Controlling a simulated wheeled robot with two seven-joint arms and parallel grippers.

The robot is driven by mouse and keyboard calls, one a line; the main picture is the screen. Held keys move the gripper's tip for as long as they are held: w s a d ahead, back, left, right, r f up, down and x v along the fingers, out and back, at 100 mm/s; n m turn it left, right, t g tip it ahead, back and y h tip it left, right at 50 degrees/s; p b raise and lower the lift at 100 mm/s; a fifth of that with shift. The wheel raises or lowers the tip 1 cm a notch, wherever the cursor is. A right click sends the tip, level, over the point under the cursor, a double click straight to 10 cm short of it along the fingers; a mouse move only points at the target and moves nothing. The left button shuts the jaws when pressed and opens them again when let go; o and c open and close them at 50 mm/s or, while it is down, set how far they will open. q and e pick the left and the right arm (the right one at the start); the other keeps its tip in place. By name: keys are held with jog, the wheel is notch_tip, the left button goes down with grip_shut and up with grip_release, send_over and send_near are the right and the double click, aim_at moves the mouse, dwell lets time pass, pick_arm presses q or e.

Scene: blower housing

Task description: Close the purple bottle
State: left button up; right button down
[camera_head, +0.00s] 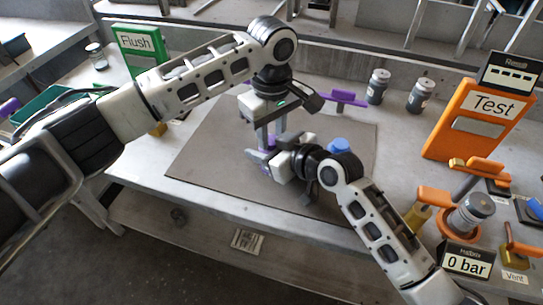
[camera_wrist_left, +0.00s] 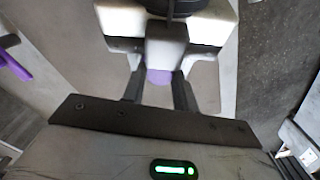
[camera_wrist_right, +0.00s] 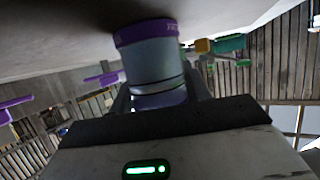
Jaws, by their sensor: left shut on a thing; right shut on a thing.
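The purple bottle is mostly hidden behind my grippers in the head view. In the right wrist view it is a grey, shiny cylinder (camera_wrist_right: 155,65) with a purple lettered band, close to the mat surface. My right gripper (camera_wrist_right: 158,98) is shut around its side. My left gripper (camera_head: 268,140) points down from above, directly over the right gripper (camera_head: 272,165). In the left wrist view its fingers (camera_wrist_left: 160,85) are shut on a purple piece (camera_wrist_left: 158,76). Whether this piece is a separate cap, and whether it touches the bottle, is hidden.
A grey mat (camera_head: 215,155) lies under both grippers. A purple-handled item (camera_head: 345,97) and two grey jars (camera_head: 378,86) stand behind. A blue object (camera_head: 338,145) is beside my right wrist. The orange Test stand (camera_head: 470,125) and orange-handled valves (camera_head: 480,165) crowd the right. The mat's left side is clear.

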pick_arm(q)
jog(key=shift+m, duration=0.5)
jog(key=o, duration=1.1)
jog(key=shift+r, duration=2.25)
jog(key=shift+c, duration=0.4)
notch_tip(320, 180, up, 4)
jog(key=n, duration=0.3)
jog(key=shift+f, duration=0.25)
